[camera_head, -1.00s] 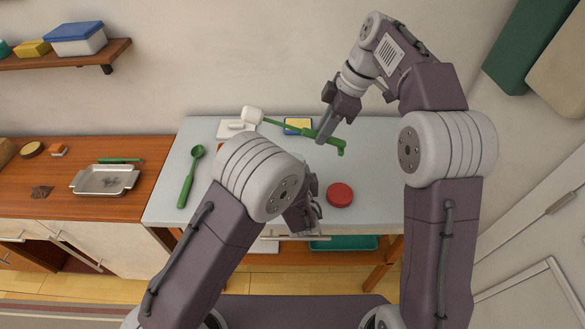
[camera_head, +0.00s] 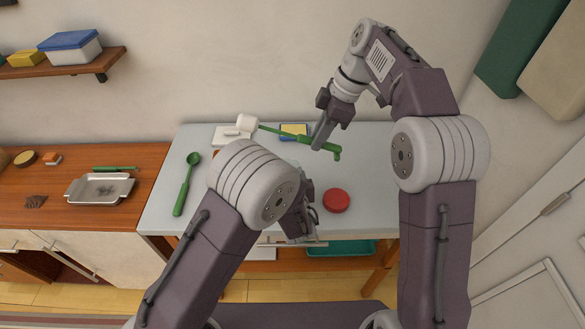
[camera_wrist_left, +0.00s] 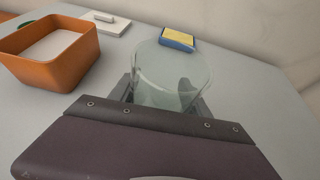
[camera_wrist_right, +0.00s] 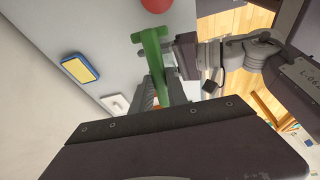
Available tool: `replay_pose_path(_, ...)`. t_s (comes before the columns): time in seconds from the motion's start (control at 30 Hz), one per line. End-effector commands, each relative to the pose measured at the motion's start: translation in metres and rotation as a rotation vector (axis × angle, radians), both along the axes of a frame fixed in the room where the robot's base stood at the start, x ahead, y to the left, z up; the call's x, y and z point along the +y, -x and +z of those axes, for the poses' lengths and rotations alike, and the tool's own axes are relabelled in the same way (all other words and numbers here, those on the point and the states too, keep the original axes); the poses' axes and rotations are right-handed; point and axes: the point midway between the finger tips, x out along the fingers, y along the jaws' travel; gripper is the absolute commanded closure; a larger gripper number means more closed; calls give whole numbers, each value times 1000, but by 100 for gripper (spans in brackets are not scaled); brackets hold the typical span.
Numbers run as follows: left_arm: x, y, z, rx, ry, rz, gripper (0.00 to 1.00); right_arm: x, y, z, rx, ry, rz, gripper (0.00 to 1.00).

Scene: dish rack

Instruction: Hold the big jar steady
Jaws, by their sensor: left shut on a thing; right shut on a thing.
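The big jar, a clear glass jar (camera_wrist_left: 172,75), stands in the left wrist view between the fingers of my left gripper (camera_wrist_left: 165,95), which is shut on it. In the head view my left arm hides most of the jar, and my left gripper (camera_head: 300,215) is partly hidden too. My right gripper (camera_head: 319,142) is shut on the green handle of a brush (camera_head: 270,129) with a white head, held above the counter. The brush handle also shows in the right wrist view (camera_wrist_right: 154,50).
On the grey counter (camera_head: 375,190) are a red round lid (camera_head: 336,200), a green spoon (camera_head: 185,185), a yellow-and-blue sponge (camera_head: 295,131) and a white block (camera_head: 228,136). An orange bin (camera_wrist_left: 50,48) stands left of the jar in the left wrist view. The counter's right part is clear.

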Motion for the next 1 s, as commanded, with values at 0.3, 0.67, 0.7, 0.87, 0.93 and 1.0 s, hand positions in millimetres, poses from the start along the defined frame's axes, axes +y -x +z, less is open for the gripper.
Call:
replay_pose_path(0.3, 0, 0, 0, -1, 0, 0, 95, -26, -28, -11, -44, 260, 105, 100)
replay_pose_path(0.67, 0, 0, 0, 0, 0, -1, 95, -95, -80, 16, -255, 595, 540, 100)
replay_pose_path(0.7, 0, 0, 0, 0, 0, 0, 95, -94, -85, 27, -297, 629, 608, 100)
replay_pose_path(0.87, 0, 0, 0, 0, 0, 0, 95, -73, -96, 72, -480, 744, 847, 100)
replay_pose_path(0.93, 0, 0, 0, 0, 0, 0, 95, -57, -96, 90, -559, 784, 925, 100)
replay_pose_path(1.0, 0, 0, 0, 0, 0, 0, 95, -38, -92, 107, -640, 826, 985, 100)
